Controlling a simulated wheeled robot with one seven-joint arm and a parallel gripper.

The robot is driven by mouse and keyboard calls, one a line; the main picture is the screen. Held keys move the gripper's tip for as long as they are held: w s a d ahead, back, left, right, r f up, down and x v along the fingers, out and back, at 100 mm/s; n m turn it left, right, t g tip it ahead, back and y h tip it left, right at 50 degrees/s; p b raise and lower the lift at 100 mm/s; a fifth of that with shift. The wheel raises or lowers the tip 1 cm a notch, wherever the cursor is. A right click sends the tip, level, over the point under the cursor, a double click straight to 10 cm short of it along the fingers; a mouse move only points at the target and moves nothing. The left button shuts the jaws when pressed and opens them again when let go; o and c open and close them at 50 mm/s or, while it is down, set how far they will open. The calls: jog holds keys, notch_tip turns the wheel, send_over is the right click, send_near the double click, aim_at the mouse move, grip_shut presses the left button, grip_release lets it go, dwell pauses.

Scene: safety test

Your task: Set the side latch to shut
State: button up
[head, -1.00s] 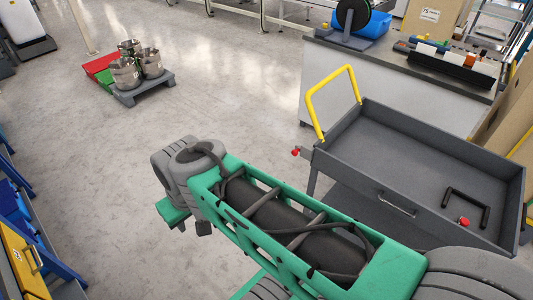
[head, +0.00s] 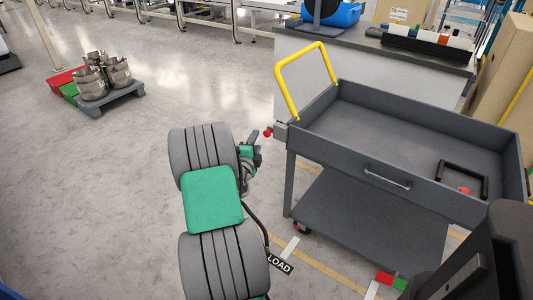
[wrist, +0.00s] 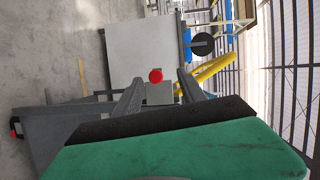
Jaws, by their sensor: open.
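The side latch has a small red knob (head: 267,132) on a grey bracket (head: 280,130) at the left corner of the grey cart (head: 330,165). In the wrist view the red knob (wrist: 155,76) shows between my two fingers, in front of its pale grey bracket (wrist: 160,93). My gripper (head: 254,146) is just left of and below the knob in the head view. In the wrist view my gripper (wrist: 160,77) is open, with its fingers on either side of the knob in the picture. I cannot tell whether they touch it.
The cart has a yellow handle (head: 282,88); a black U-shaped bar (head: 483,184) and a red knob (head: 464,190) are at its tray's right. A counter (head: 290,75) stands behind. Metal pots (head: 93,82) are at the far left.

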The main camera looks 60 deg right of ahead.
aim_at(266, 135)
jog(key=shift+m+t+h, duration=0.3)
jog(key=shift+m, duration=0.2)
jog(key=d, duration=0.3)
jog(key=d+f, duration=0.1)
jog(key=d, duration=0.2)
jog(key=d+f+p, duration=0.1)
jog(key=d, duration=0.2)
jog(key=shift+s, duration=0.1)
jog(key=shift+r, duration=0.1)
jog(key=shift+c, duration=0.2)
grip_shut()
jog(key=shift+a, duration=0.1)
